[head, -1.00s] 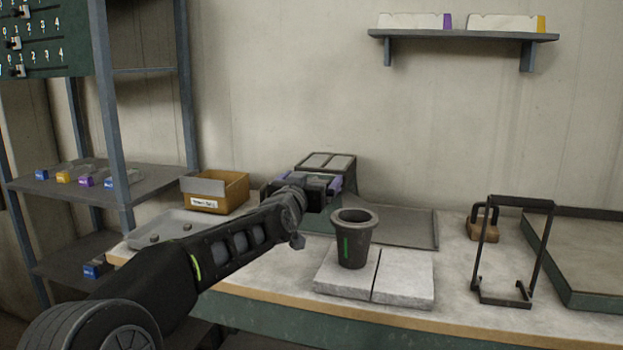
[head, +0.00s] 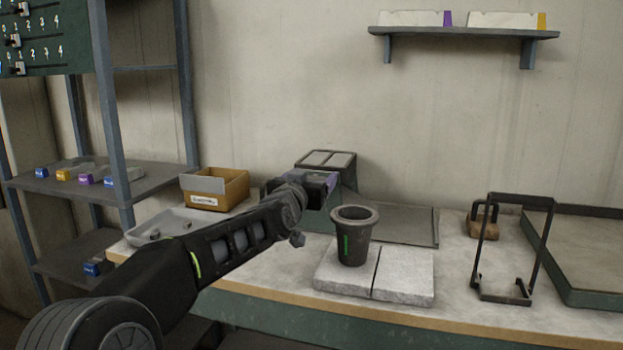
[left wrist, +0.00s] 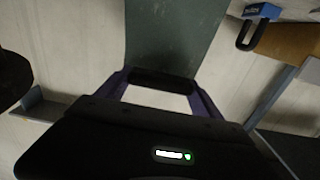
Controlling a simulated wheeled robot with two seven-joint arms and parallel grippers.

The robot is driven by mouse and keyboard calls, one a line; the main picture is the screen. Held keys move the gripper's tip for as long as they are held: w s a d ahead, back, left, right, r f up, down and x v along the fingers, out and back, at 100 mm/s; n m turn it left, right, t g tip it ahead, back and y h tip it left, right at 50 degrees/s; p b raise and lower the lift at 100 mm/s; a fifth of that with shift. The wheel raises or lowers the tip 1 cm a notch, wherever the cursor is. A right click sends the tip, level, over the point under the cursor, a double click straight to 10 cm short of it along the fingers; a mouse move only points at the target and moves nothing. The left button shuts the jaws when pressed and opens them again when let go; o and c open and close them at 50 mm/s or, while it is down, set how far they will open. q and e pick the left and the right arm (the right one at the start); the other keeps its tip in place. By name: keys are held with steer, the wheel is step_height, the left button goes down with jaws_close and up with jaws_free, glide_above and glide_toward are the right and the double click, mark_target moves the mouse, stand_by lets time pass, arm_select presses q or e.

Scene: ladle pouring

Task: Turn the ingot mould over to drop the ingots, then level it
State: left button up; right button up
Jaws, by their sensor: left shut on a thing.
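The ingot mould (head: 327,158) is a dark, box-like piece with two pale rectangular compartments facing up, at the back of the bench. It looks level. A green face (head: 319,219) shows below it, largely behind my arm. My left gripper (head: 318,184) is at its near side. In the left wrist view, the purple-edged fingers (left wrist: 163,98) are shut on a dark bar (left wrist: 165,84), which seems to be the mould's handle. A grey-green slab (left wrist: 175,35) lies just beyond it. The contents of the compartments are too small to tell. My right gripper is out of view.
A dark crucible (head: 352,238) stands upright on pale slabs (head: 405,275) just right of my arm. A flat grey tray (head: 405,222) lies behind it. A cardboard box (head: 215,190) and a shallow tray (head: 140,230) are left. A black frame (head: 507,295) stands right.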

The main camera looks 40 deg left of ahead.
arm_select(q)
steer(key=c, duration=0.5)
